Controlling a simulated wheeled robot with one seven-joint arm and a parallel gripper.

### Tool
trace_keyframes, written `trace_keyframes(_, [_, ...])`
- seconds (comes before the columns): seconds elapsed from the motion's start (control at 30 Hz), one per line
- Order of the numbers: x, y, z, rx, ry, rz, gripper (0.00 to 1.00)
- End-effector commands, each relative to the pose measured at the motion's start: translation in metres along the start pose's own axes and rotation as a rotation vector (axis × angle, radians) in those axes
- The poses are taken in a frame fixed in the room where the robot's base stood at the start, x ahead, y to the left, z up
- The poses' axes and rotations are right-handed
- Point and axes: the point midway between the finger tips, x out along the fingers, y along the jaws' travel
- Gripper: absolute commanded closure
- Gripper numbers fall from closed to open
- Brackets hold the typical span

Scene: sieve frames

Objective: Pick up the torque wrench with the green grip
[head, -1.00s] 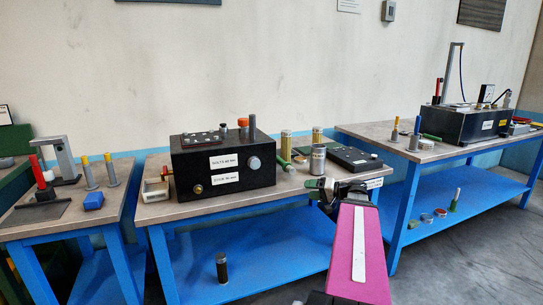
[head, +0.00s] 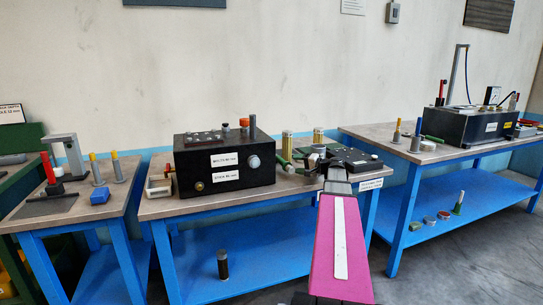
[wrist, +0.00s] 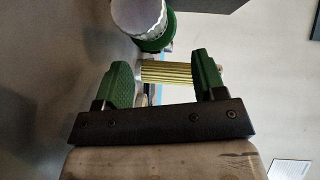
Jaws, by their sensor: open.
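A tool with a green shaft or grip (head: 286,149) lies on the middle table, right of the black box. I cannot tell for certain that it is the torque wrench. In the wrist view, a silver knurled part with a green band (wrist: 150,28) shows at the top, beyond the left finger. My gripper (head: 318,160) is over the right part of this table. In the wrist view its green fingers (wrist: 165,80) are apart, with nothing held. A ribbed brass cylinder (wrist: 168,73) stands beyond the gap between them. My arm and gripper hide some of the tabletop.
The black box (head: 226,165) fills the table's left half.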

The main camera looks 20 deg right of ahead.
Motion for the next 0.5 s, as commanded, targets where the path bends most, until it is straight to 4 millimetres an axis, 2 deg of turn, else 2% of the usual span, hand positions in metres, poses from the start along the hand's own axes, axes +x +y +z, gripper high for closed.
trace_keyframes(0.03, [0.007, 0.0, 0.0, 0.0, -0.001, 0.0, 0.36])
trace_keyframes(0.27, [0.021, 0.001, -0.002, -0.001, 0.0, 0.0, 0.36])
trace_keyframes(0.5, [0.054, 0.003, -0.004, -0.001, -0.002, -0.001, 0.36])
